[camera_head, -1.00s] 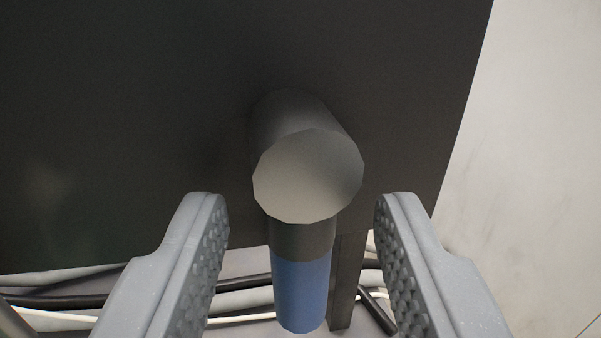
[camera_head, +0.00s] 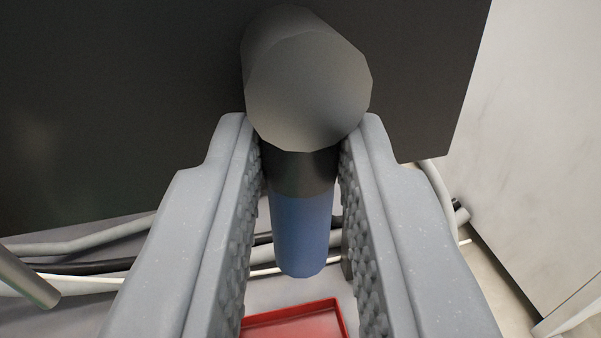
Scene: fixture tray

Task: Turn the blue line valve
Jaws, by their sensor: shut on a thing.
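The valve shows as a grey round hub (camera_head: 308,88) sticking out from a dark panel, with a handle that points down. The handle is dark grey at the top and has a blue grip (camera_head: 301,235) at its lower end. My gripper (camera_head: 302,145) has its two grey studded fingers on either side of the handle, just below the hub. The fingers are shut on the handle's upper part. The blue end hangs down between the fingers.
The dark panel (camera_head: 120,110) fills the back. Grey, black and white cables (camera_head: 95,240) run below it. A red tray (camera_head: 295,322) lies beneath the handle. A pale wall (camera_head: 550,110) stands at the right, and a grey rod (camera_head: 25,278) at the lower left.

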